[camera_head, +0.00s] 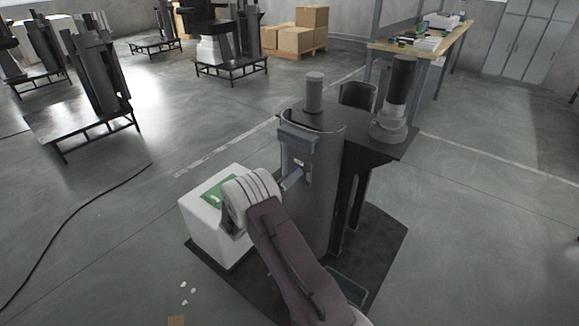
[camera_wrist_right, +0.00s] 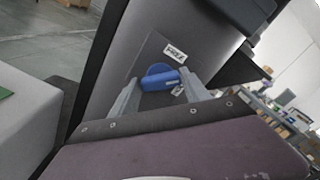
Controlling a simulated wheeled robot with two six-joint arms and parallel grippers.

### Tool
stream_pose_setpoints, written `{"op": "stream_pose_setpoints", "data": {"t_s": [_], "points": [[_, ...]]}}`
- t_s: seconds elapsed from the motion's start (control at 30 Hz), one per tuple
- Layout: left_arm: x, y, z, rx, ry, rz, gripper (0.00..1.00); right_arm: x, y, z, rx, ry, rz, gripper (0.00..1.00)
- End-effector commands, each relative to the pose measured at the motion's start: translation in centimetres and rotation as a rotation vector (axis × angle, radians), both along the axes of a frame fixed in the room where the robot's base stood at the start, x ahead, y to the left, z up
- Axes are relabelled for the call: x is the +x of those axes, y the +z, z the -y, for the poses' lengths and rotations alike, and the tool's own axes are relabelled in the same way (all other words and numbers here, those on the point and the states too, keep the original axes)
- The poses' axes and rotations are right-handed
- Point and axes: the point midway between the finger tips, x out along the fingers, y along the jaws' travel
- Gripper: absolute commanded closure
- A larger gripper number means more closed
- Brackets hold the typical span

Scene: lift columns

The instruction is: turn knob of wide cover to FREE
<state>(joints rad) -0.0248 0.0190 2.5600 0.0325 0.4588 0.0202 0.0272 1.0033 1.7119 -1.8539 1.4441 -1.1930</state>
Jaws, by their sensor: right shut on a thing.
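The wide cover (camera_head: 318,205) is a tall, dark grey curved shell on the front of a column in the head view. It also fills the middle of the right wrist view (camera_wrist_right: 120,60). Its blue knob (camera_wrist_right: 158,80) sits in a dark recessed plate, with a white label (camera_wrist_right: 174,53) above it and a smaller tag below; their lettering is too small to read surely. My right gripper (camera_head: 294,176) reaches the knob from the front left. In the wrist view its fingers (camera_wrist_right: 163,90) stand on either side of the knob, shut on it. My left gripper is not in view.
A white box (camera_head: 212,212) with a green top stands just left of the cover. A dark top plate (camera_head: 375,140) behind carries a cylinder unit (camera_head: 398,95). A workbench (camera_head: 425,45) stands behind, and other column units stand at the left. Floor at the right is clear.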

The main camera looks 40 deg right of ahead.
Motion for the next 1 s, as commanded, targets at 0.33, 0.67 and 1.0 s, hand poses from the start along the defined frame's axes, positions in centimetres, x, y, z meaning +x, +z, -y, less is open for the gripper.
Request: {"op": "stream_pose_setpoints", "data": {"t_s": [0.33,0.67,1.0], "points": [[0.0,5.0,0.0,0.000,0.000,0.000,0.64,0.0,0.3,0.0,-0.091,-0.001,-0.315,0.86],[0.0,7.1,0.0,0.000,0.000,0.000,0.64,0.1,0.0,0.0,-0.165,-0.001,-0.573,0.86],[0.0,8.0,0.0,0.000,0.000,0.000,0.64,0.1,-0.3,0.0,-0.210,-0.001,-0.727,0.86]]}}
